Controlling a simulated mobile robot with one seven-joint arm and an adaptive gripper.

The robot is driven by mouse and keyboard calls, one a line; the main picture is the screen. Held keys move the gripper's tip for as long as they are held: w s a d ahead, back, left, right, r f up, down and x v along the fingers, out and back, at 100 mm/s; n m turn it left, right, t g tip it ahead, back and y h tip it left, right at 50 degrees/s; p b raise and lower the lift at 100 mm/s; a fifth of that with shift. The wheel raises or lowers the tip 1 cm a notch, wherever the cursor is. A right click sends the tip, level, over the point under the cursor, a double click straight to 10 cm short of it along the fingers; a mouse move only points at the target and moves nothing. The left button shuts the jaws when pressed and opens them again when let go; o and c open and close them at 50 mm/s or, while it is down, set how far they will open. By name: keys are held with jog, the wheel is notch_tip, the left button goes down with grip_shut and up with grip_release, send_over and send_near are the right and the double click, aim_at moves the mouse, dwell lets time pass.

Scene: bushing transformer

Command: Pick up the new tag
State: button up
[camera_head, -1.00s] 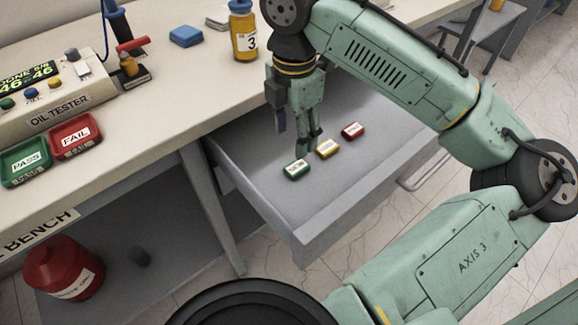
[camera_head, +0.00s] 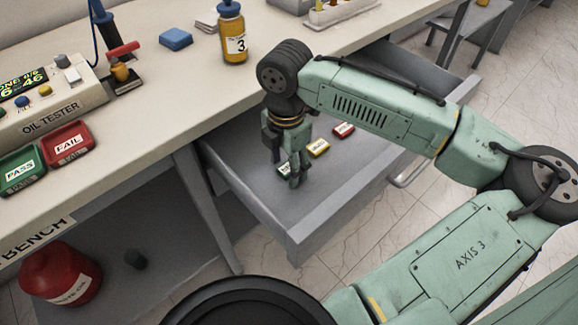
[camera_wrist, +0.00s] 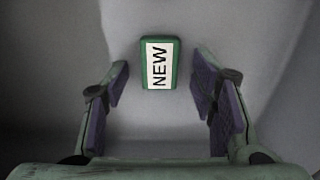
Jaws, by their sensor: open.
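The new tag (camera_wrist: 159,63) is a small green block with a white label reading NEW. In the wrist view it lies on the grey drawer floor, ahead of and between the open fingers of my gripper (camera_wrist: 160,95), touching neither. In the head view my gripper (camera_head: 295,183) points down into the open drawer (camera_head: 330,205), and the green tag (camera_head: 283,168) is partly hidden behind its fingers. A yellow tag (camera_head: 318,149) and a red tag (camera_head: 343,130) lie in a row beyond it.
The drawer's walls surround the tags. On the bench above stand a yellow bottle marked 3 (camera_head: 233,40), a blue block (camera_head: 175,38), the red FAIL tray (camera_head: 68,143) and the green PASS tray (camera_head: 20,172). The drawer's front part is clear.

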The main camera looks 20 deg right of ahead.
jog(key=c, duration=0.9)
jog(key=shift+r, duration=0.15)
